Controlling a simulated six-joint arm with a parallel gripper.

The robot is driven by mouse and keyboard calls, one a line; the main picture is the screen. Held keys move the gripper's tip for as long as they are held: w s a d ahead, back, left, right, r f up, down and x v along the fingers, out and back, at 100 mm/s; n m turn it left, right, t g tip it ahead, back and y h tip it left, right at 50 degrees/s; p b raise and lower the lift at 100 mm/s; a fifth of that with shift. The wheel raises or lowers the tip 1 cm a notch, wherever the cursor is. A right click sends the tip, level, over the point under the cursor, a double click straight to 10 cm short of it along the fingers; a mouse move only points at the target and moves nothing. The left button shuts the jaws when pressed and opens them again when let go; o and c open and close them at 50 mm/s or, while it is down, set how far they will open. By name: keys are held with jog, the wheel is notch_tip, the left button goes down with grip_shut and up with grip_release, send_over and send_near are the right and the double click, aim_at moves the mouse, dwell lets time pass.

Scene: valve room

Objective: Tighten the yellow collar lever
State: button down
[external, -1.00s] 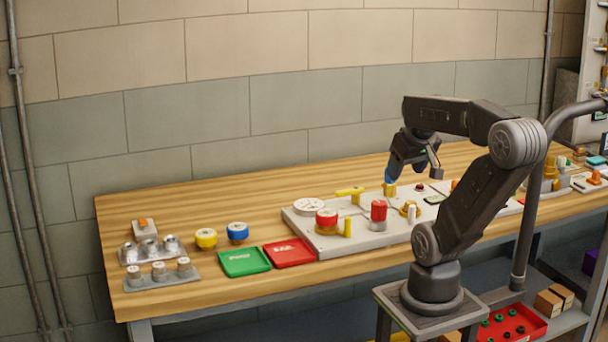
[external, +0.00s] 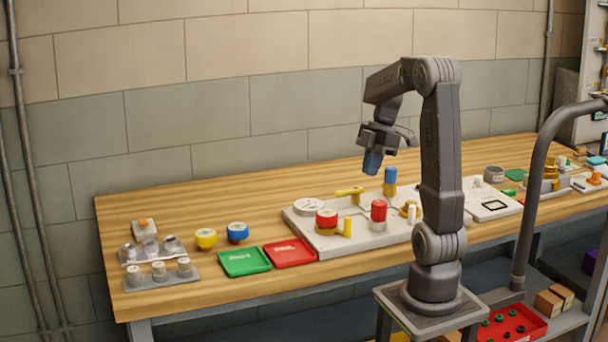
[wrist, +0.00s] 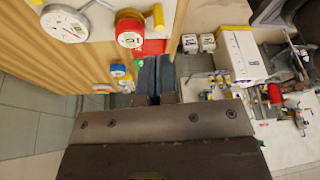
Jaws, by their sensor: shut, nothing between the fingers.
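The yellow lever (external: 349,191) lies roughly level on top of a short yellow post at the back of the grey valve panel (external: 330,243). My gripper (external: 373,170), with blue fingers, hangs above the panel, up and to the right of the lever and apart from it. In the wrist view the two blue fingers (wrist: 156,74) lie side by side with nothing between them. I cannot make out the lever in the wrist view.
A blue cylinder on a yellow base (external: 389,180) stands right of the lever. A red knob (external: 327,217), a red cylinder (external: 378,210) and a white gauge (external: 309,206) are also on the panel. Red (external: 290,252) and green (external: 244,262) trays lie left of it.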

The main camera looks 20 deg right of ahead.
jog(key=shift+w+a+f+n+y, duration=0.1)
jog(key=shift+w+f+n+y, duration=0.25)
jog(key=shift+w+n, duration=0.35)
jog(key=shift+s+f, duration=0.1)
jog(key=shift+s, duration=0.1)
send_over(356, 233)
notch_tip(356, 233, down, 9)
jog(key=shift+s+f, duration=0.1)
